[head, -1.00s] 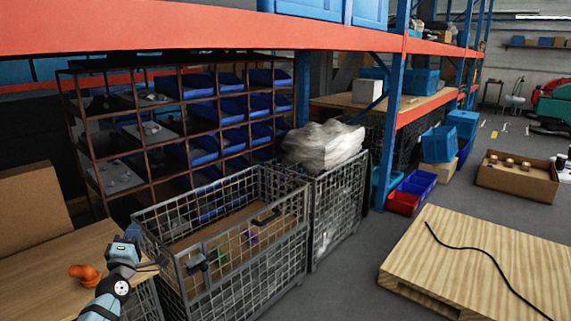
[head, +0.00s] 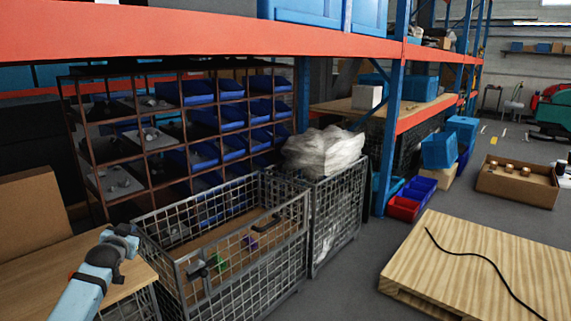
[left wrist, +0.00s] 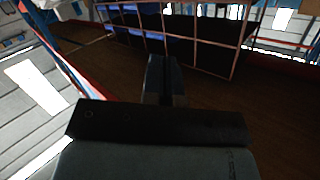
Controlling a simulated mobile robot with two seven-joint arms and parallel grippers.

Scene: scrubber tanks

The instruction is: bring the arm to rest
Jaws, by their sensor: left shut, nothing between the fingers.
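My left arm (head: 92,283) comes in at the lower left of the head view, over the wooden table. Its wrist end is raised near the left corner of the mesh cage, and the fingers are hidden or too small to make out there. In the left wrist view my left gripper (left wrist: 164,68) is shut, with nothing between its fingers. It points toward the rack of bins and touches nothing that I can see. My right gripper is in neither view.
A wire mesh cage (head: 241,288) stands right of the wooden table (head: 30,246), with small coloured items inside. A second cage (head: 338,222) holds a white wrapped bundle (head: 323,149). Behind is the bin rack (head: 149,168). A pallet (head: 470,256) lies at right on open floor.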

